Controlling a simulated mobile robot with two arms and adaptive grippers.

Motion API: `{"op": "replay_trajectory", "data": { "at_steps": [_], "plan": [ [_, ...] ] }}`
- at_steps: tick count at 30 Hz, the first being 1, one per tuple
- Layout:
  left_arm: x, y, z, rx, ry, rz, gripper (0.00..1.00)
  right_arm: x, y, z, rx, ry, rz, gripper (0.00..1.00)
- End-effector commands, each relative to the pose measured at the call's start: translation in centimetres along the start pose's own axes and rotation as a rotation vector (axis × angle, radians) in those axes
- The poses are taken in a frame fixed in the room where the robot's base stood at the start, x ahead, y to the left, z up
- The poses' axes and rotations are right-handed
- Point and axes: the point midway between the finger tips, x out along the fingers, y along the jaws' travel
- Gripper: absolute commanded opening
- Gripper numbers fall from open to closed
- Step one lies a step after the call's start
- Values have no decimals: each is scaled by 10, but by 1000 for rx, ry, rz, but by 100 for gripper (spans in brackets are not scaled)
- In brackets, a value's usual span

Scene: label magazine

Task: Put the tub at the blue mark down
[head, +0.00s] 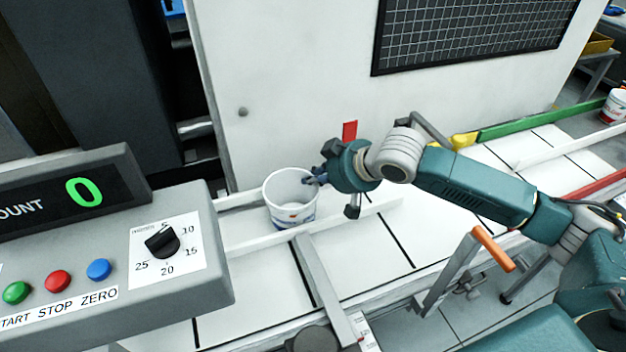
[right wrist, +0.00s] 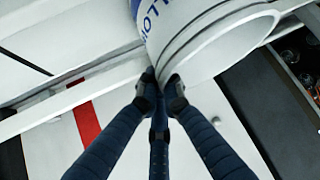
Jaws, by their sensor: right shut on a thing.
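A white open tub (head: 283,213) with printing low on its side is near the white guide rail of the line in the head view, left of my right gripper. It looks nearly upright and empty inside as far as I can see. My right gripper (head: 314,179) is shut on its right rim. The right wrist view shows the fingertips (right wrist: 161,87) closed at the edge of the tub (right wrist: 222,43), with blue lettering on its side. I cannot tell whether its base touches the surface. I cannot make out a blue mark. My left gripper is not in view.
A grey control box (head: 190,285) with dial, buttons and a counter reading 0 stands at left. The white line surface (head: 365,245) right of the tub is clear. A red tab (head: 350,131) is behind my wrist. Another tub (head: 614,106) stands far right. An orange-handled lever (head: 493,249) is in front.

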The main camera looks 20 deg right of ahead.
Motion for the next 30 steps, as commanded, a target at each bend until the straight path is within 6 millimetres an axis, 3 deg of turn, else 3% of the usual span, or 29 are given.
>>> {"op": "replay_trajectory", "data": {
  "at_steps": [7, 11, 20, 26, 30],
  "plan": [
    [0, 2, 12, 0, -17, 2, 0, 6, 0, 6, -1, 1, 0, 0],
    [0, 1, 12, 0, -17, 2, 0, 6, 0, 6, -1, 0, 0, 25],
    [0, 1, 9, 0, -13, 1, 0, 4, 1, 6, -1, 1, 0, 25],
    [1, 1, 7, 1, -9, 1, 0, -18, 2, 5, -1, 3, 2, 25],
    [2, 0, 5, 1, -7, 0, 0, -48, 2, 6, -2, 1, 3, 25]
  ]
}}
